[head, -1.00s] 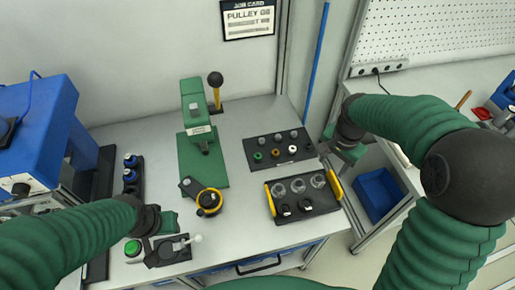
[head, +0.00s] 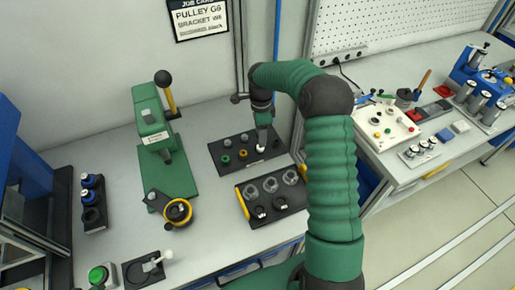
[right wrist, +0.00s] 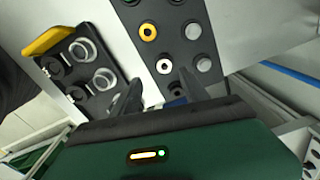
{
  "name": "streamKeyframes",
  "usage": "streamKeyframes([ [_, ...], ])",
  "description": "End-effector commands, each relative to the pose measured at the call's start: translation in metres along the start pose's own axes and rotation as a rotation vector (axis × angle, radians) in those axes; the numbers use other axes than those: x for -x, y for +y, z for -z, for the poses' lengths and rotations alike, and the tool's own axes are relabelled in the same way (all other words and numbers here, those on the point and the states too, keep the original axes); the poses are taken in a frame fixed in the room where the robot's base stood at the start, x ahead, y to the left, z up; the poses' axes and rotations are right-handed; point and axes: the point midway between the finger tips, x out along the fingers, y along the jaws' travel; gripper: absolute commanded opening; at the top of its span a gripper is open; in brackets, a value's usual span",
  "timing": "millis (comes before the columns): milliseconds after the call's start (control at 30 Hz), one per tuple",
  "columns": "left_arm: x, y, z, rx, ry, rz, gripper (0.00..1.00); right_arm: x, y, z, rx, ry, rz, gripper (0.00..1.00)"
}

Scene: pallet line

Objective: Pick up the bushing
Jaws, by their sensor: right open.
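A black parts tray (head: 234,168) holds small ring parts: a green one (head: 226,159), an orange one (head: 243,155) and a white one (head: 260,149), with grey round parts behind. I cannot tell which is the bushing. In the right wrist view the orange ring (right wrist: 148,32), white ring (right wrist: 163,67) and grey discs (right wrist: 204,65) lie ahead of my fingers. My right gripper (head: 262,128) points down over the tray's right part. In the wrist view it (right wrist: 160,84) is open, its fingertips close to the white ring. A dark part (right wrist: 175,89) shows between the fingers. My left gripper is out of view.
A black fixture tray with yellow handles (head: 242,204) and clear rings stands in front of the parts tray. A green press (head: 170,165) stands left. A side bench (head: 400,160) is at right. Bare tabletop lies between press and trays.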

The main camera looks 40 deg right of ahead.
Motion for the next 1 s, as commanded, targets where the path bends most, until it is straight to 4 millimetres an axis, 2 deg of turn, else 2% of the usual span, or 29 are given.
streamKeyframes([
  [33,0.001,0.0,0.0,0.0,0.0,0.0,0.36,-0.009,0.0,0.0,-0.002,-0.001,-0.002,0.53],
  [267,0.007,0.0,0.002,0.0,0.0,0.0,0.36,-0.035,-0.003,-0.002,0.0,-0.002,-0.002,0.53],
  [433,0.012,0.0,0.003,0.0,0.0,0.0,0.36,-0.065,-0.007,-0.004,0.0,0.0,-0.001,0.53],
  [533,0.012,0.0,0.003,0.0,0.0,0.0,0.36,-0.073,-0.007,-0.005,0.001,0.0,0.002,0.53],
  [700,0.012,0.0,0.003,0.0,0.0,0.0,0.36,-0.074,-0.007,-0.004,0.001,0.001,0.003,0.53],
  [767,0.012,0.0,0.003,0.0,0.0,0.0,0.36,-0.074,-0.007,-0.004,0.001,0.0,0.003,0.47],
  [1000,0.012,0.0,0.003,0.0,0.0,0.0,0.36,-0.074,-0.008,-0.004,0.001,0.0,0.002,0.16],
])
